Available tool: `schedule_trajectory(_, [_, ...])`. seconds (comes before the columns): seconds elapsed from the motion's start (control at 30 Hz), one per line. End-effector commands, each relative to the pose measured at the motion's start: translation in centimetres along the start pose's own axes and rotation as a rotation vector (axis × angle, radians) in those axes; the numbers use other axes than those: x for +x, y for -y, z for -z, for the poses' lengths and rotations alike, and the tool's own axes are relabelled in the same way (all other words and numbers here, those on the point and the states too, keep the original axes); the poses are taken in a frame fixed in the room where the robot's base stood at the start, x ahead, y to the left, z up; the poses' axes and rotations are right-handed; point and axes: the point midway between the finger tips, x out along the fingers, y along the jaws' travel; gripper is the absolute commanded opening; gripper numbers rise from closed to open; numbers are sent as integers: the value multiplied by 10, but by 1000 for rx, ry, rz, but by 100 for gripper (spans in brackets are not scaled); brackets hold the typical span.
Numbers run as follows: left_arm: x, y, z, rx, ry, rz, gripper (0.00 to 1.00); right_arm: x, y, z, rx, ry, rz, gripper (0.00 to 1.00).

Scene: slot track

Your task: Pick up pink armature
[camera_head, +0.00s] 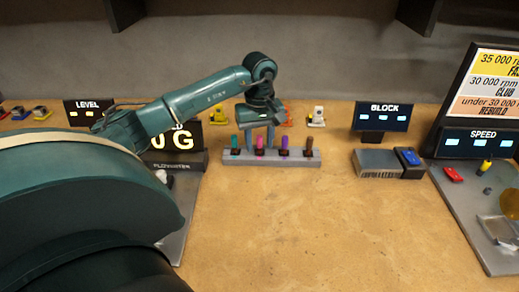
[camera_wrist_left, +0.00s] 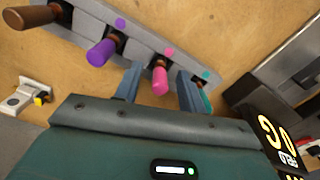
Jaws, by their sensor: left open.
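The pink armature (camera_head: 259,144) stands in a grey rack (camera_head: 300,158), between a teal armature (camera_head: 235,145) and a purple armature (camera_head: 284,146). A brown armature (camera_head: 309,146) stands at the rack's right end. My left gripper (camera_head: 259,137) is at the rack from above, its fingers on either side of the pink armature. In the left wrist view the pink armature (camera_wrist_left: 160,80) lies between the two open fingers of my left gripper (camera_wrist_left: 158,72), with gaps beside it. The teal armature (camera_wrist_left: 206,98) is partly hidden behind one finger. My right gripper is not in view.
A dark sign and scale-like stand (camera_head: 188,160) are left of the rack. A grey block station (camera_head: 380,163) with a blue car (camera_head: 409,157) is to the right. Small cars line the back. The table in front of the rack is clear.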

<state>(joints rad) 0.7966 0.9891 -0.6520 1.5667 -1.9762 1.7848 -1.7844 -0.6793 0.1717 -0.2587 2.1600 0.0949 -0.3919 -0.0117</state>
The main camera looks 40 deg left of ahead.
Motion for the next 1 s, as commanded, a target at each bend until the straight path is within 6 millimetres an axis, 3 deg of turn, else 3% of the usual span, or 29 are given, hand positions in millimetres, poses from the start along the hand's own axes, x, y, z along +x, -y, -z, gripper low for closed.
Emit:
schedule_trajectory(0.2, [1,0,0,0,0,-1,40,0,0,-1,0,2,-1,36])
schedule_trajectory(0.7, [0,0,0,0,0,0,0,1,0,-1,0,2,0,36])
schedule_trajectory(1.0, [0,0,0,-1,0,-1,0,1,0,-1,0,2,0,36])
